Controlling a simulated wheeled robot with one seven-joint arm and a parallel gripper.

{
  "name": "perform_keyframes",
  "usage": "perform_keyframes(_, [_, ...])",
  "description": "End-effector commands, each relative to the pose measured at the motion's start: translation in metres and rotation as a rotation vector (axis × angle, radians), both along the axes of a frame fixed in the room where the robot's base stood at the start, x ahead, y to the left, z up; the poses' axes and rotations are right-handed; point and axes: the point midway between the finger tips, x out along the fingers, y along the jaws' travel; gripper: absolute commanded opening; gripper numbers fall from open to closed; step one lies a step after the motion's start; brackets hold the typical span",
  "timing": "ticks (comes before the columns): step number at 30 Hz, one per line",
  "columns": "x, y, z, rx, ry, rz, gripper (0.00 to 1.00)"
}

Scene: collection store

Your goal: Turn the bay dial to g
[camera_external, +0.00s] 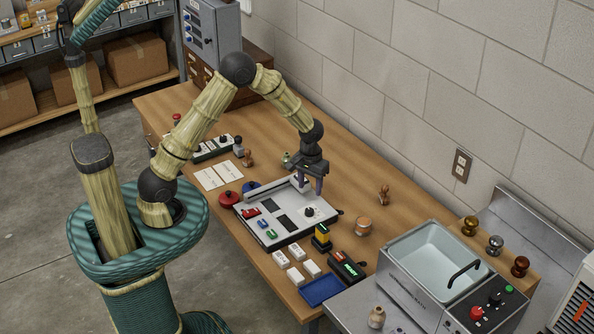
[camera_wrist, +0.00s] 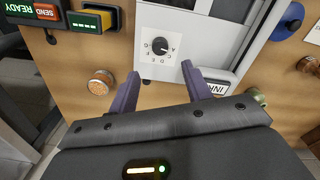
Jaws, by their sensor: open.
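The bay dial (camera_wrist: 159,46) is a small black round knob on a white plate with letters around it; its setting is too small to read surely. It also shows in the external view (camera_external: 309,212) near the right corner of a pale panel (camera_external: 283,236) lying on the table. My gripper (camera_wrist: 161,70) is open and empty. In the wrist view its two dark purple fingers point toward the dial plate, with the dial between and just beyond their tips. In the external view my gripper (camera_external: 311,188) hangs just above the panel, apart from the dial.
A yellow-black device (camera_external: 321,238), a dark box with a green READY display (camera_external: 347,267), white blocks (camera_external: 296,276) and a blue tray (camera_external: 321,290) stand near the panel's front. An orange-topped jar (camera_external: 362,227) is to its right. Red (camera_external: 229,198) and blue round things are left. A sink (camera_external: 436,262) stands right.

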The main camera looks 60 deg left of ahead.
Motion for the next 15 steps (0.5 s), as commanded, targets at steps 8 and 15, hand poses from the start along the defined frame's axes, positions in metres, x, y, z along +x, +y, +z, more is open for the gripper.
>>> perform_keyframes(8, [-0.001,0.0,-0.05,0.0,0.004,0.0,0.49])
perform_keyframes(15, [-0.001,0.0,-0.086,0.0,0.003,0.0,0.49])
